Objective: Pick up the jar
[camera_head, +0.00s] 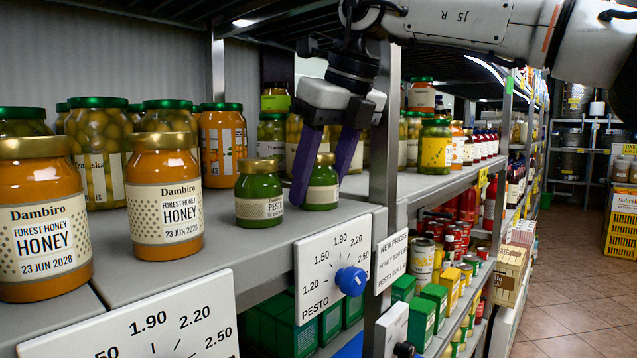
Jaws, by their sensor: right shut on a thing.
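My right gripper (320,190) comes down from above with its two purple fingers on either side of a small green pesto jar (321,194) with a gold lid. It is shut on this jar, and the left finger hides part of it. The jar is upright at the shelf's front edge; I cannot tell whether its base touches the shelf. A second green pesto jar (259,192) stands just to the left, apart from the fingers. My left gripper is not in view.
Two honey jars (165,197) (40,218) stand at the left front of the shelf (262,245). Taller jars with green lids stand behind. A metal post (384,130) rises close to the right of my gripper. A pesto price dial (336,262) hangs below.

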